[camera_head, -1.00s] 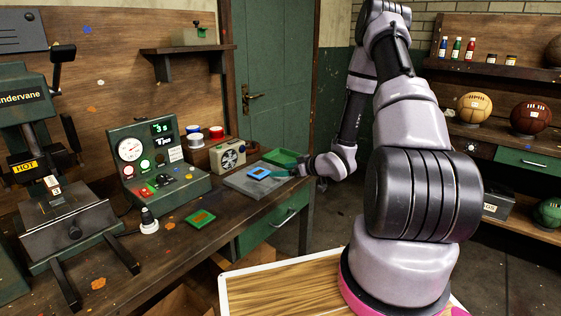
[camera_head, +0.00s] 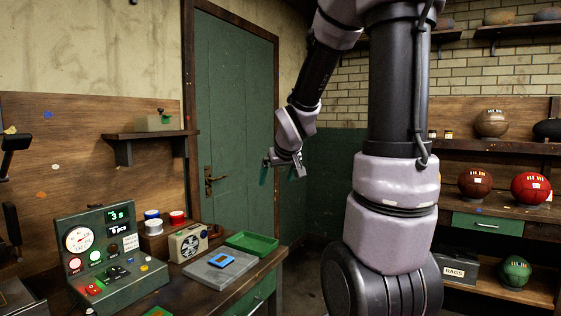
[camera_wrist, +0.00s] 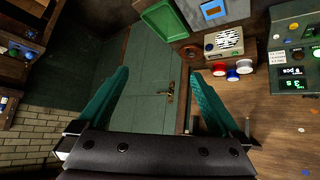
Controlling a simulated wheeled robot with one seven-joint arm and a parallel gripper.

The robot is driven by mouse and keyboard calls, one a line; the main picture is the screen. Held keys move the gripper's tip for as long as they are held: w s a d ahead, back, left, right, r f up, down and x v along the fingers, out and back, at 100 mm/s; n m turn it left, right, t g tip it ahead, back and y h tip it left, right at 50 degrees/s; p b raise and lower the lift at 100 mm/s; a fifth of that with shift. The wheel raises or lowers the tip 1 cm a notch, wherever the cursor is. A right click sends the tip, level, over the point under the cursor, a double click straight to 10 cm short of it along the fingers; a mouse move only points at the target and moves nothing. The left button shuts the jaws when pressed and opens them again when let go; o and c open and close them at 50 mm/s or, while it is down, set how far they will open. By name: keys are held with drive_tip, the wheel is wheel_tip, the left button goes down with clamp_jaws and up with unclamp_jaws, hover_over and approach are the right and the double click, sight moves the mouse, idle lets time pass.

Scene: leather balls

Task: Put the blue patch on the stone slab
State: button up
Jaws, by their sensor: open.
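The blue patch (camera_head: 221,261), a small blue frame with an orange-brown middle, lies on the grey stone slab (camera_head: 205,274) on the workbench. Both also show at the top of the wrist view, the patch (camera_wrist: 214,10) on the slab (camera_wrist: 192,14). My gripper (camera_head: 277,175) is raised in front of the green door, well above and to the right of the slab. Its teal fingers are spread wide with nothing between them in the wrist view (camera_wrist: 158,98). The gripper is apart from the patch.
An empty green tray (camera_head: 252,243) sits right behind the slab. A radio-like box (camera_head: 188,243), coloured spools (camera_head: 153,223) and a control box (camera_head: 112,257) stand to the left. A wall shelf (camera_head: 150,137) hangs above. The air around my gripper is clear.

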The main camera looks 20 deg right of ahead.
drive_tip(key=s+a+r+m+y, duration=0.1)
drive_tip(key=s+a+r, duration=0.1)
drive_tip(key=s, duration=0.5)
drive_tip(key=s+a+r+m+g+y, duration=0.1)
drive_tip(key=s+a+r, duration=0.2)
drive_tip(key=s, duration=0.4)
drive_tip(key=s+a+r+m+y, duration=0.1)
drive_tip(key=s+a+r+m, duration=0.1)
drive_tip(key=s, duration=0.5)
drive_tip(key=shift+a+r+g, duration=0.4)
drive_tip(key=shift+a+r, duration=0.1)
drive_tip(key=shift+r, duration=0.2)
drive_tip(key=shift+w, duration=0.1)
drive_tip(key=shift+c, duration=0.3)
